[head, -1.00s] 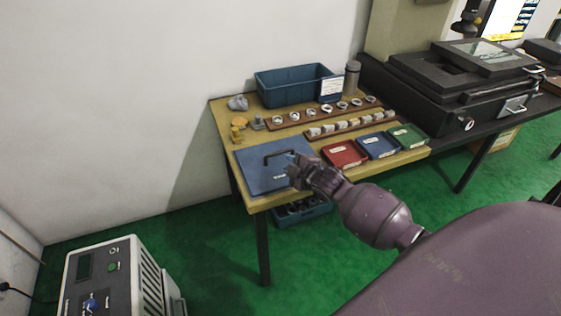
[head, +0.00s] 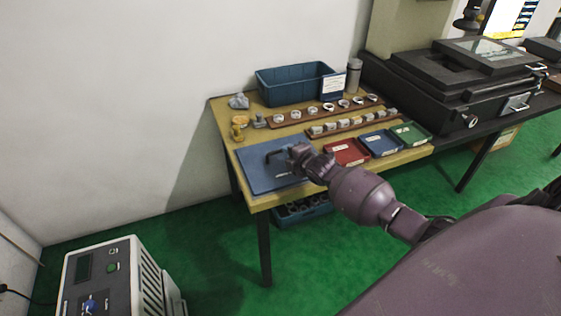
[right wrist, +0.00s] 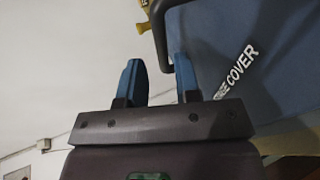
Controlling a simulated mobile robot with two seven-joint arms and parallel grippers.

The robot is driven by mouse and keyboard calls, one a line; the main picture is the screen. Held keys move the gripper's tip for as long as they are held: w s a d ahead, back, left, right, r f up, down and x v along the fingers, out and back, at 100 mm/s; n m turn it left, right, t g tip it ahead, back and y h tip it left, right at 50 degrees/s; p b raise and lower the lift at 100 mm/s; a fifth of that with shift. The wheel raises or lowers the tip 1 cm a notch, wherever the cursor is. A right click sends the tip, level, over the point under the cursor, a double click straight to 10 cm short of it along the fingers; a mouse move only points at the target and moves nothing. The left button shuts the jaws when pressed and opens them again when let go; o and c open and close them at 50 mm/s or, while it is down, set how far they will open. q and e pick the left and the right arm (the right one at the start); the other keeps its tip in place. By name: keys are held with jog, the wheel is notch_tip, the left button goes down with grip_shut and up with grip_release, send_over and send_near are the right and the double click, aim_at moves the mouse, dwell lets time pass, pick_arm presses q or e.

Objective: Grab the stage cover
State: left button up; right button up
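The stage cover (head: 262,177) is a flat blue plate on the left front of the yellow table. A dark bar handle (head: 276,155) stands on it. In the right wrist view, the cover (right wrist: 220,70) bears white lettering, partly hidden, ending in "COVER". My right gripper (head: 294,151) is over the right part of the cover, by the right end of the handle. In the right wrist view, its two blue fingers (right wrist: 156,66) stand apart with nothing between them, and the handle (right wrist: 157,25) lies just beyond the tips. My left gripper is not in view.
Red (head: 346,152), blue (head: 380,144) and green (head: 410,134) trays lie right of the cover. Two brown racks (head: 345,127) of rings, a blue bin (head: 290,86) and small yellow parts (head: 239,122) stand behind. A black machine (head: 450,90) is at right.

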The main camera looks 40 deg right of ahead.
aim_at(281, 155)
jog(key=x, duration=0.2)
jog(key=b+x, duration=0.1)
jog(key=x, duration=0.1)
jog(key=shift+s+f, duration=0.1)
jog(key=shift+f, duration=0.25)
jog(key=shift+w+b, duration=0.3)
jog(key=shift+w, duration=0.3)
jog(key=shift+r, duration=0.1)
grip_shut()
